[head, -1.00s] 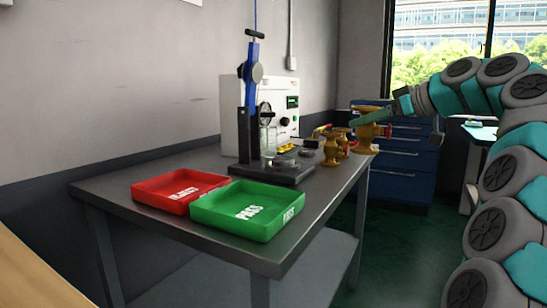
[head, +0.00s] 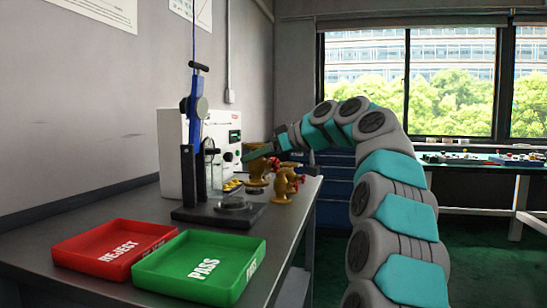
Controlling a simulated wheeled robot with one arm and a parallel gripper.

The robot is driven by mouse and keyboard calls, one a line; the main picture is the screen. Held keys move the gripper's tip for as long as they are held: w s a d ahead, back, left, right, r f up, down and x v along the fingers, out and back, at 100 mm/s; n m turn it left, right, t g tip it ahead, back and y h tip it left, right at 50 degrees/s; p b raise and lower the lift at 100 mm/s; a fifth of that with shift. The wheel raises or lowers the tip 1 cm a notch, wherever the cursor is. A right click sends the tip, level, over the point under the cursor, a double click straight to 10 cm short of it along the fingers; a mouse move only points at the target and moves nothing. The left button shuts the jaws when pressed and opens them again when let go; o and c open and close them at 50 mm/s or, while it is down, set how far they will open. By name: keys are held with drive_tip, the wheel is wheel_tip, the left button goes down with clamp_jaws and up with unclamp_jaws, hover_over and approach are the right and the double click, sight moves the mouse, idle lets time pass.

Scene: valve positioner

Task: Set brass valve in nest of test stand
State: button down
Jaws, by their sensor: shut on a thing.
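My gripper (head: 258,153) is shut on a brass valve (head: 256,170), gripping it near the top from the right, behind and to the right of the test stand. The valve looks upright; whether its bottom is clear of the table I cannot tell. The test stand (head: 214,217) has a dark base, a black column and a blue upright press. Its round nest (head: 234,203) sits low on the base, with no valve on it. Other brass valves (head: 282,188) with red handles stand on the table just right of the held one, partly overlapping.
A red REJECT tray (head: 112,247) and a green PASS tray (head: 200,268) lie on the grey table (head: 50,222) in front of the stand. A white instrument box (head: 172,155) stands behind it. Blue drawers (head: 335,190) stand beyond the table.

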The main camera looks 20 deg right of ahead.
sight(256, 160)
drive_tip(key=shift+s+a+f+x, duration=0.15)
drive_tip(key=shift+s+a+x, duration=0.05)
drive_tip(key=shift+x, duration=1.1)
drive_tip(key=shift+s+a+f+x, duration=0.15)
drive_tip(key=shift+s+x, duration=0.1)
drive_tip(key=shift+x, duration=1.1)
drive_tip(key=shift+s+a+f+x, duration=0.15)
drive_tip(key=shift+s+a+x, duration=0.05)
drive_tip(key=shift+x, duration=1.1)
drive_tip(key=shift+f, duration=0.15)
drive_tip(key=shift+c, duration=1.3)
unclamp_jaws()
drive_tip(key=shift+f, duration=0.1)
drive_tip(key=shift+r, duration=0.2)
drive_tip(key=v, duration=1.2)
